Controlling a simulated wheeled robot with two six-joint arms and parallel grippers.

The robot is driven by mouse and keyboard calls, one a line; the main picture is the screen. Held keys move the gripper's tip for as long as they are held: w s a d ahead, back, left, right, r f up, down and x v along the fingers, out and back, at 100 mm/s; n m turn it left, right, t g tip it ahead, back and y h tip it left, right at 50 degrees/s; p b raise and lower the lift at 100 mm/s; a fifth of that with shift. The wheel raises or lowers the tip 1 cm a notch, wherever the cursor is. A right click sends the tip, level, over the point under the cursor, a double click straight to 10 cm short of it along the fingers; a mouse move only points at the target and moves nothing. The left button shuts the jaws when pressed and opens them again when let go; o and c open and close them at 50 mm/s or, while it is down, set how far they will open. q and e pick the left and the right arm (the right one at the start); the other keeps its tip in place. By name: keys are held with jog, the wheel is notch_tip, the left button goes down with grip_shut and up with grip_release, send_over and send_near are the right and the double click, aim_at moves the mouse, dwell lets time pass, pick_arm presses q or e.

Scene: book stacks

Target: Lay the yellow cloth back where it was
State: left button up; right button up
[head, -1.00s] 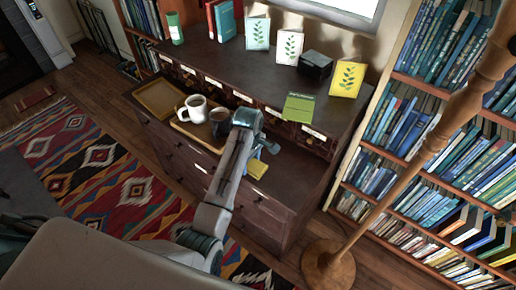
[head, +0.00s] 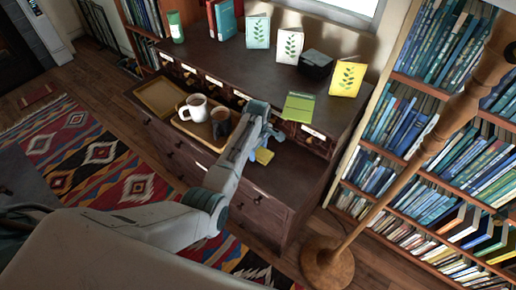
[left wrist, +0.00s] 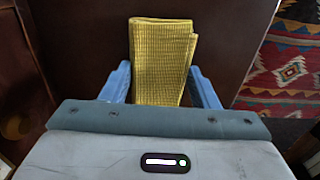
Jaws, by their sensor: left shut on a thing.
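The yellow cloth (left wrist: 162,60) is a folded, waffle-textured piece. In the left wrist view it lies between the two blue fingers of my left gripper (left wrist: 163,85). In the head view a small part of the cloth (head: 264,156) shows just below my left gripper (head: 262,138), over the lower shelf of the dark wooden desk (head: 290,170). My left gripper is shut on the cloth. Whether the cloth touches the wood is hard to tell. My right gripper is not seen.
A wooden tray (head: 185,131) holds a white mug (head: 194,108) and a dark mug (head: 220,122), close left of my left arm. An empty tray (head: 160,97) is beside it. A green booklet (head: 299,106) lies at the upper ledge. A wooden lamp pole (head: 395,180) stands right.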

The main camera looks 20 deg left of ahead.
aim_at(258, 150)
pick_arm(q)
jog(key=o, duration=1)
jog(key=shift+f, duration=0.15)
jog(key=shift+o, duration=0.2)
notch_tip(258, 150, up, 12)
jog(key=b, duration=0.1)
jog(key=shift+r, duration=0.2)
jog(key=shift+f, duration=0.1)
